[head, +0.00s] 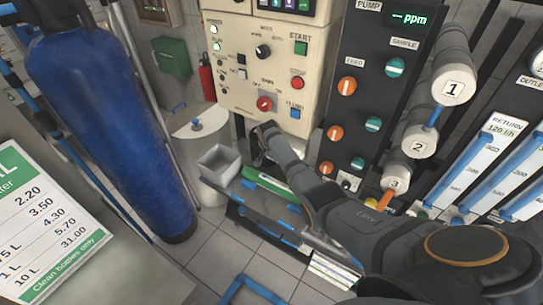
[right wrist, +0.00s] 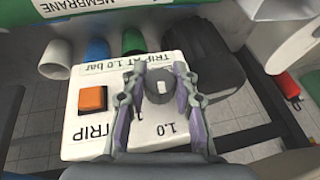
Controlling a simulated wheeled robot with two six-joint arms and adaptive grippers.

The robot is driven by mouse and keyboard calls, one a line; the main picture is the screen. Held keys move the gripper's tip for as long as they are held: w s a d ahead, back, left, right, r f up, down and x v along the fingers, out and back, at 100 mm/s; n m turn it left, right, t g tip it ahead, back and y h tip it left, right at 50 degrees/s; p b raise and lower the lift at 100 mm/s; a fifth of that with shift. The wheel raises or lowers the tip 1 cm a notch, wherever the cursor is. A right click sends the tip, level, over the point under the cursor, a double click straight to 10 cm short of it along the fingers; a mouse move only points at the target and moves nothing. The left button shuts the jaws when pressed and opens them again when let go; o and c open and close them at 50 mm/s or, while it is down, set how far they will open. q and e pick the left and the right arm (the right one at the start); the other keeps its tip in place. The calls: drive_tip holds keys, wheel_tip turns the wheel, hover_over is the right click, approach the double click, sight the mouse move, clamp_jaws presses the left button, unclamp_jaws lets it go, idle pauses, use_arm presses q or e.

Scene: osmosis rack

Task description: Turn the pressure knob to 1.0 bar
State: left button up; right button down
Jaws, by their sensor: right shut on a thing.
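The pressure knob (right wrist: 158,86) is a small dark grey knob with a white mark, in the right wrist view. It sits on a white box (right wrist: 100,125) lettered "TRIP AT 1.0 bar", with "1.0" printed on the face near the knob. My right gripper (right wrist: 159,74) is shut on the knob, one finger at each side. Which value the white mark points to I cannot tell. In the head view my right gripper (head: 264,142) is low in front of the cream panel, and the knob is hidden there. My left gripper is not in view.
An orange square button (right wrist: 93,98) marked "TRIP" is on the same box, left of the fingers. The cream control panel (head: 232,80) and the dark panel with orange and teal knobs (head: 345,110) stand close by. A grey open bin (head: 218,165) is left of the gripper.

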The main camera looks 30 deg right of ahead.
idle(0.4)
drive_tip(key=c, duration=1)
unclamp_jaws()
drive_tip(key=shift+r, duration=0.1)
drive_tip(key=v, duration=1.1)
drive_tip(key=shift+s+a+r, duration=0.1)
drive_tip(key=shift+s+r, duration=0.05)
drive_tip(key=shift+r, duration=0.25)
